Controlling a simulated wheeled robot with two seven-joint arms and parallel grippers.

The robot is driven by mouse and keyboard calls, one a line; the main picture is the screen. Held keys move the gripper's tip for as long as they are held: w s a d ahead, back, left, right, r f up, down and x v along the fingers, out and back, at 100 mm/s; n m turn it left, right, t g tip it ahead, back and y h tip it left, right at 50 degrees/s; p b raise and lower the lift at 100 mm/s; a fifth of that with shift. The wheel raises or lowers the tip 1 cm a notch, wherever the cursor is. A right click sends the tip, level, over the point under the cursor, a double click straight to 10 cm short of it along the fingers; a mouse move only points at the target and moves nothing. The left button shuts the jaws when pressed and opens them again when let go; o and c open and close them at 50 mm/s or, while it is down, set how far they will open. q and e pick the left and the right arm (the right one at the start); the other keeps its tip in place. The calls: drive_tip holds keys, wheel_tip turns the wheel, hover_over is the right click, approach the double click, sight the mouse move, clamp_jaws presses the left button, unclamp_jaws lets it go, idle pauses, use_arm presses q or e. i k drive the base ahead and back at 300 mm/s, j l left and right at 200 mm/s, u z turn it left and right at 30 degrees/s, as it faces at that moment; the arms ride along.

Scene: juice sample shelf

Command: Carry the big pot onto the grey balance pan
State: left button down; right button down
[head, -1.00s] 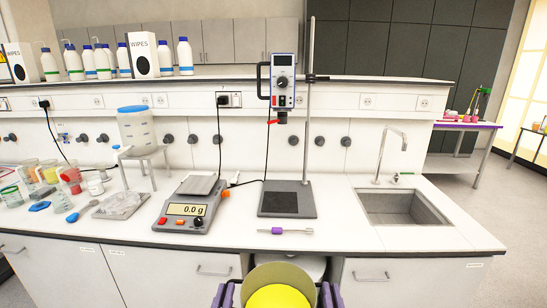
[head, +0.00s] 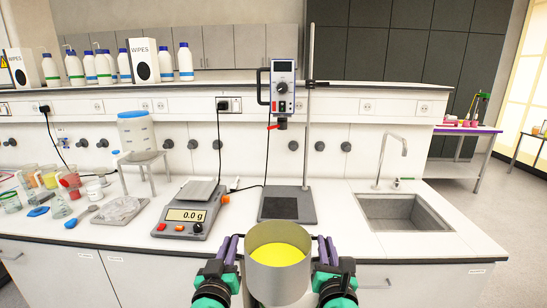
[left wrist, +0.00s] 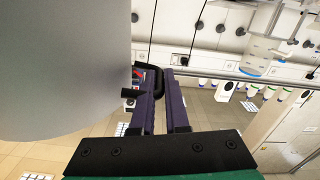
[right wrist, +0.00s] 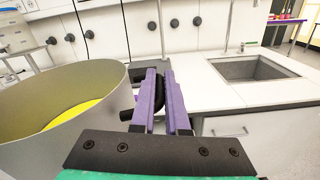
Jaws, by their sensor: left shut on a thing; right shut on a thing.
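The big pot (head: 278,276) is a grey metal pot with yellow liquid inside, held upright in front of the bench edge. My left gripper (head: 230,248) is shut on its left handle, and my right gripper (head: 328,250) is shut on its right handle. The pot wall fills the left of the left wrist view (left wrist: 60,70). In the right wrist view the pot (right wrist: 60,115) is at the left, with a black handle between the purple fingers (right wrist: 158,95). The grey balance pan (head: 198,191) is empty, on a balance (head: 187,216) reading 0.0 g.
A stand with a dark base plate (head: 287,205) and an overhead stirrer (head: 283,90) stands right of the balance. A sink (head: 403,212) is further right. Beakers (head: 50,178), a glass dish (head: 120,209) and a stool-like stand (head: 143,158) are at left. The front bench strip is largely clear.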

sight(197, 188)
drive_tip(key=i+j+u, duration=0.1)
drive_tip(key=i+j, duration=0.2)
drive_tip(key=i+j+u, duration=0.1)
drive_tip(key=i+j, duration=0.15)
drive_tip(key=i, duration=0.3)
drive_tip(key=i+j+u, duration=0.1)
drive_tip(key=i, duration=0.35)
drive_tip(key=i+j+u, duration=0.1)
drive_tip(key=i+j, duration=0.2)
drive_tip(key=i, duration=0.15)
